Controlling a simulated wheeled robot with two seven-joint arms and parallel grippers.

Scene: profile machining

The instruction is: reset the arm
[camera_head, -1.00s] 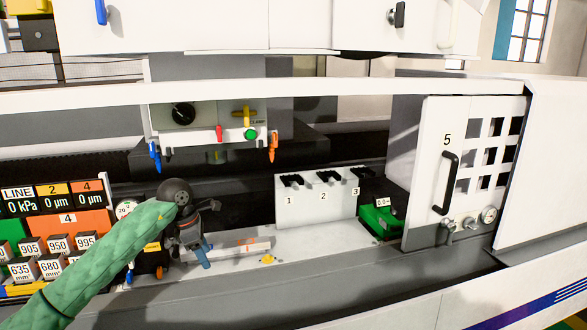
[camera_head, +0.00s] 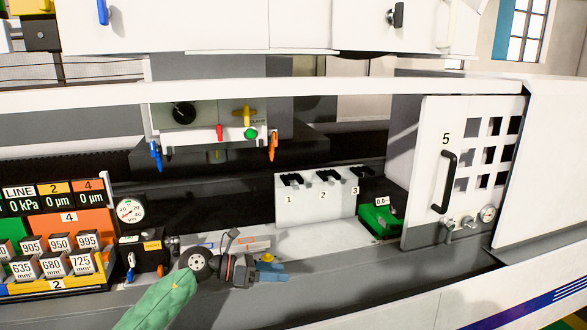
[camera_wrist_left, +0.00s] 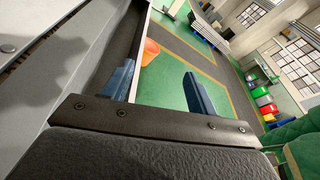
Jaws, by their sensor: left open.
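My left arm, in a green sleeve, comes in from the bottom of the head view. My left gripper (camera_head: 273,272) points to the right above the machine's front ledge (camera_head: 340,262), with its two blue fingers apart and nothing between them. In the left wrist view the two blue fingers of the left gripper (camera_wrist_left: 160,88) are spread, with green floor beyond them. My right gripper does not show in either view.
A gauge block panel (camera_head: 60,255) is at the left. A white stand with slots 1 to 3 (camera_head: 310,205), a green device (camera_head: 380,220) and door 5 (camera_head: 470,170) are to the right. An orange object (camera_wrist_left: 150,50) shows beyond the fingers in the wrist view.

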